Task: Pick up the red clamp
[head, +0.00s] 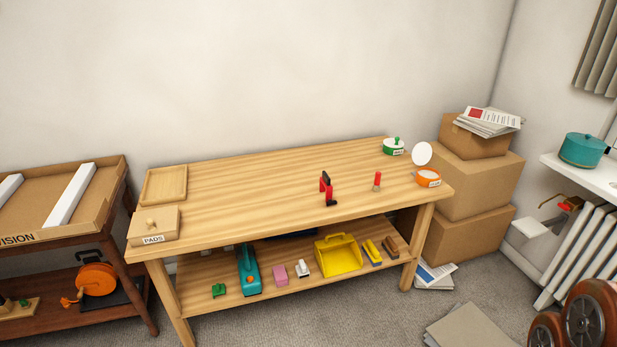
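My gripper is not in view.
A wooden tray (165,185) and a box labelled PADS (153,226) sit at the bench's left end. A green container (394,147) and an orange container (428,178) with a raised white lid stand at the right end. Cardboard boxes (472,180) are stacked beyond. The bench's middle is largely clear.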

